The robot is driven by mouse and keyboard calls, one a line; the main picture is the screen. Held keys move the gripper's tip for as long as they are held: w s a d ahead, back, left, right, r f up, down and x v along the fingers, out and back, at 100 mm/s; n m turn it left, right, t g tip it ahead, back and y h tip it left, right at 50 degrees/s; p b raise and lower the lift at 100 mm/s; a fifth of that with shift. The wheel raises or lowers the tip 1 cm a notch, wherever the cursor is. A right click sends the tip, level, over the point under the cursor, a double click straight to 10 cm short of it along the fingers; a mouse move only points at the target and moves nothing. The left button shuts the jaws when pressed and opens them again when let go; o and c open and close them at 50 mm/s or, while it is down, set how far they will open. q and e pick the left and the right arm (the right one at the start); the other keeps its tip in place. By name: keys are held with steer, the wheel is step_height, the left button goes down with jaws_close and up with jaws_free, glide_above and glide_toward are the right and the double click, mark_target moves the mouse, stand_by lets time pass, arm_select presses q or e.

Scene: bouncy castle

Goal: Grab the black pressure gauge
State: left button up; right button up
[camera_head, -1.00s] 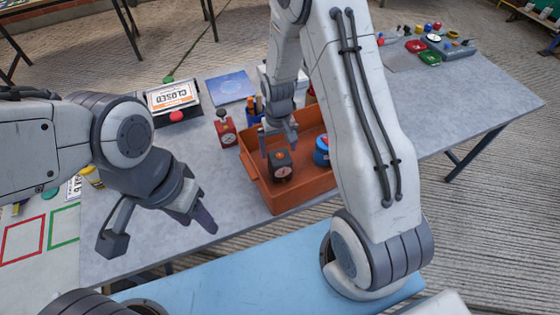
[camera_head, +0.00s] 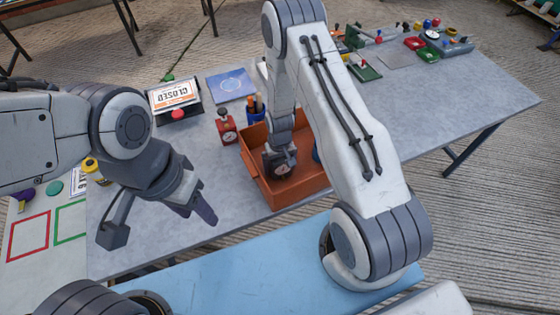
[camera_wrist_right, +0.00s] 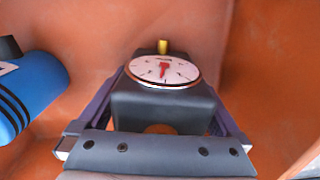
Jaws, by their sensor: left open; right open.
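The black pressure gauge (camera_wrist_right: 162,100) with its white dial and red needle stands in the orange crate (camera_head: 300,187). In the head view the gauge (camera_head: 284,169) is partly hidden by my right gripper (camera_head: 281,160). In the right wrist view my right gripper (camera_wrist_right: 160,112) is open, with one finger along each side of the gauge's dark body. I cannot tell whether the fingers touch it. My left gripper (camera_head: 160,222) is open and empty, in the air left of the crate.
A blue cylinder (camera_wrist_right: 32,92) lies in the crate beside the gauge.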

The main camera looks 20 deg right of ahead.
steer(key=shift+c, duration=0.3)
jaws_close()
steer(key=shift+r, duration=0.1)
